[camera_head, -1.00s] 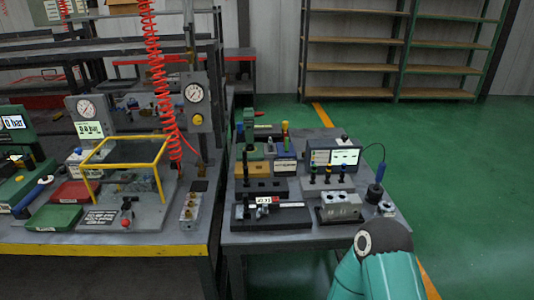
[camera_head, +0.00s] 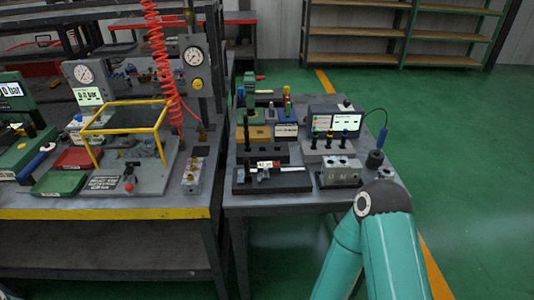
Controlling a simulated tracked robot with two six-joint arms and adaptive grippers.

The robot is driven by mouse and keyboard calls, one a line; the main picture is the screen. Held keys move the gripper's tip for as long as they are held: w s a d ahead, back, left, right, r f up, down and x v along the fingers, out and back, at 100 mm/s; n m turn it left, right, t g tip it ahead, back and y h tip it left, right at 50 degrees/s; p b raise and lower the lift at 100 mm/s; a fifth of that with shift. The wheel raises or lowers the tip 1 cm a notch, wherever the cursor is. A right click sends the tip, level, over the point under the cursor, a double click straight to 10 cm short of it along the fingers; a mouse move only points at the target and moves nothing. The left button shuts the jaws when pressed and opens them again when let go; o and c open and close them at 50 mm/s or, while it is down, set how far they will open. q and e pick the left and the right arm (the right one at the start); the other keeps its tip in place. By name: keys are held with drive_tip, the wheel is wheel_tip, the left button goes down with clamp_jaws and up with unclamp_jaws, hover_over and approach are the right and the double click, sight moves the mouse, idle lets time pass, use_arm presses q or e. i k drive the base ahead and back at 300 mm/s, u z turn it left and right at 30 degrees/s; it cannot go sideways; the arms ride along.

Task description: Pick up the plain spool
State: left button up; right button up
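I cannot tell for certain which part is the plain spool. Several slim upright pieces with black, yellow and blue tops (camera_head: 329,138) stand in a row on a grey block (camera_head: 328,151) on the right table. In front of them, a dark base (camera_head: 290,183) carries a small silver and white piece (camera_head: 264,173) with a pale rod pointing right. One teal arm of mine reaches in at the lower right, and its gripper is outside the picture. My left gripper is not in view either.
A grey block with round holes (camera_head: 340,172), a small display (camera_head: 345,122) and a corded dark tool (camera_head: 375,158) crowd the right table (camera_head: 285,205). The left bench holds a yellow frame (camera_head: 120,129), trays and gauges. Green floor is open at right.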

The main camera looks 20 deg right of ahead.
sight(246, 160)
drive_tip(key=k, duration=0.6)
drive_tip(key=u, duration=0.45)
drive_tip(key=i, duration=1.45)
drive_tip(key=z, duration=0.55)
